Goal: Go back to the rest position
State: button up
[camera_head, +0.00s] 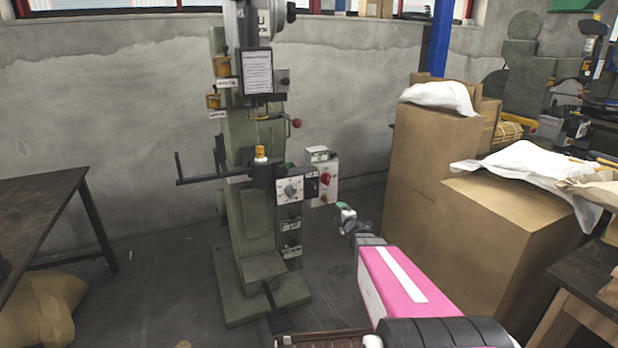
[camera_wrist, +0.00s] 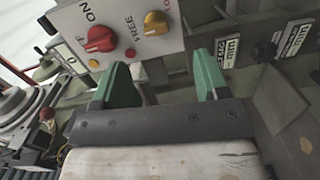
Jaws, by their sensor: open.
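My gripper (camera_head: 346,212) is at the end of my arm, in front of and to the right of the green rivet press (camera_head: 252,200) in the head view. In the wrist view its two green fingers (camera_wrist: 160,82) stand apart with nothing between them. The fingers look apart from the panel. In the head view a control box (camera_head: 321,180) with a red knob is on the press's right side, behind my gripper.
Tall cardboard boxes (camera_head: 432,170) with white sheets stand close to the right of my arm. A dark table (camera_head: 40,215) stands at the left, with a brown paper bag (camera_head: 40,312) below it. The floor (camera_head: 150,290) between table and press is mostly clear.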

jog(key=s+d+f+m+g+h, duration=0.35)
jog(key=s+m+g+h, duration=0.45)
jog(key=m, duration=0.4)
jog(key=s+a+m+g+y, duration=0.2)
jog(key=s+a+m+g, duration=0.1)
jog(key=s, duration=0.6)
jog(key=s+a+f+m+g+y, duration=0.1)
jog(key=s+a+m+g, duration=0.3)
jog(key=s, duration=0.6)
jog(key=shift+f+m+g+y, duration=0.2)
jog(key=shift+m+g+y, duration=0.25)
jog(key=shift+g, duration=0.45)
jog(key=shift+a, duration=0.1)
